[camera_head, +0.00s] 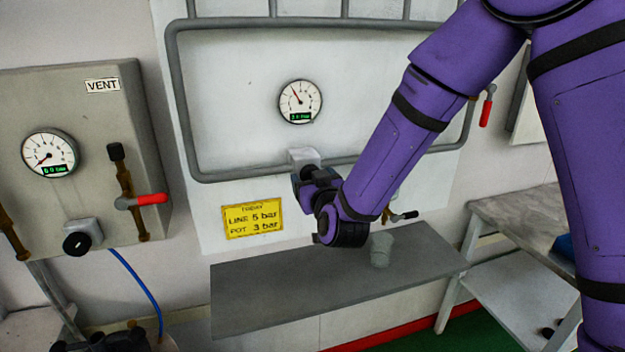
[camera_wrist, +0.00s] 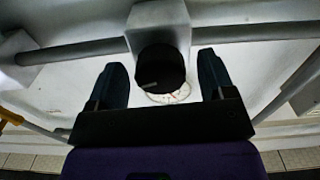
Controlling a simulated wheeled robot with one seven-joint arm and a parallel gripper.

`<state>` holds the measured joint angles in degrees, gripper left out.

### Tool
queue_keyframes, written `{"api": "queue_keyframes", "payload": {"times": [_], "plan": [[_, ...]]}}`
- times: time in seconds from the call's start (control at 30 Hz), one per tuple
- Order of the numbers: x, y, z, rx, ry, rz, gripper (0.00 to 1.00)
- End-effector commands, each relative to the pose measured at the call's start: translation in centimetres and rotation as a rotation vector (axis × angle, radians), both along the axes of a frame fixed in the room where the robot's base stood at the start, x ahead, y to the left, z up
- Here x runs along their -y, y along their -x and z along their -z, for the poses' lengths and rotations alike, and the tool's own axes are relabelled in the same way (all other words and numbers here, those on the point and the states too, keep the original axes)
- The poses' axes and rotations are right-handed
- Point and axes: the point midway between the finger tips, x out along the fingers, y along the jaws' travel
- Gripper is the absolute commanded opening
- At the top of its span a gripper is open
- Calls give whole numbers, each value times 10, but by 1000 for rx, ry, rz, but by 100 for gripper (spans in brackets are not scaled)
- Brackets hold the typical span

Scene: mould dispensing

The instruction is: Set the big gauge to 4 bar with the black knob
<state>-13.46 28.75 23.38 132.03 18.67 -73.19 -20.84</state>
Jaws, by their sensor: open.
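A round white gauge (camera_head: 299,101) with a small green display sits on the white panel; its needle points up and left, and its digits are too small to read surely. Below it a grey block (camera_head: 304,156) sticks out of the panel. In the wrist view a black knob (camera_wrist: 161,72) with a pale pointer mark is on that block (camera_wrist: 158,17). My gripper (camera_head: 312,181) is at the knob, with one open finger on each side (camera_wrist: 160,64) and visible gaps between. In the head view my gripper hides the knob.
A grey VENT box (camera_head: 95,125) at left has another gauge (camera_head: 50,153), a black knob (camera_head: 77,243) and a red-handled valve (camera_head: 150,200). A grey pipe (camera_head: 183,110) frames the panel. A yellow sign (camera_head: 252,219) and a shelf (camera_head: 300,285) with a cup (camera_head: 381,249) are below.

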Motion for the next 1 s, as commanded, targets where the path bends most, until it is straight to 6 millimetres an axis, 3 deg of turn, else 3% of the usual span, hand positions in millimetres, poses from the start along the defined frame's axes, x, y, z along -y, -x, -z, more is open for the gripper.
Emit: {"api": "queue_keyframes", "payload": {"times": [0.33,0.5,0.57,0.77,1.0], "plan": [[-1,-4,0,1,0,0,76],[-1,-3,0,1,0,0,36],[-1,-3,0,1,0,0,26],[-1,-3,0,-8,-32,0,26],[-1,-3,0,-67,-234,0,26]]}}
